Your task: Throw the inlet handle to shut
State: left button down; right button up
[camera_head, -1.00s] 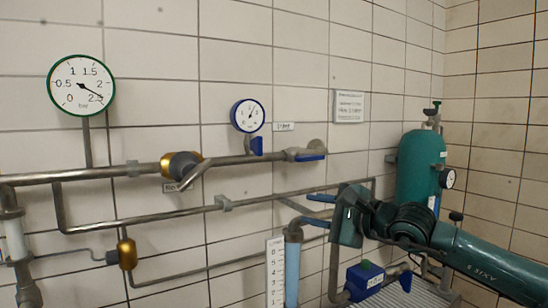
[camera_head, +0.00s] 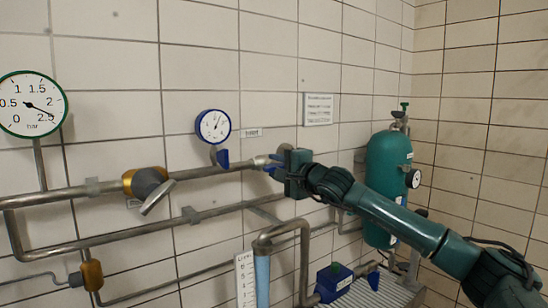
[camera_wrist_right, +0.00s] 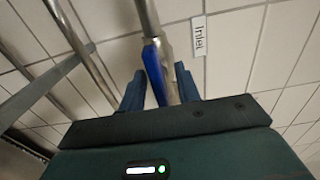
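The inlet handle is a blue lever on the upper grey pipe, in line with the pipe. The right wrist view shows the handle (camera_wrist_right: 155,72) beside the pipe, between my right gripper's two blue fingers (camera_wrist_right: 160,88). The fingers stand apart on either side of it, the left one close to it. In the head view my right gripper (camera_head: 275,169) is at the valve, and its body hides most of the handle. A small "Inlet" label (camera_head: 252,132) is on the wall above; it also shows in the right wrist view (camera_wrist_right: 199,36). My left gripper is out of view.
Pressure gauges (camera_head: 213,126) (camera_head: 33,104) hang over the pipe. A brass valve with a grey lever (camera_head: 147,186) is further left. A teal gas cylinder (camera_head: 388,185) stands right, behind my arm. Lower pipes and a blue box (camera_head: 334,282) lie below.

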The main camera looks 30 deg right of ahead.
jog(key=shift+w, duration=0.75)
jog(key=shift+c, duration=0.3)
grip_shut()
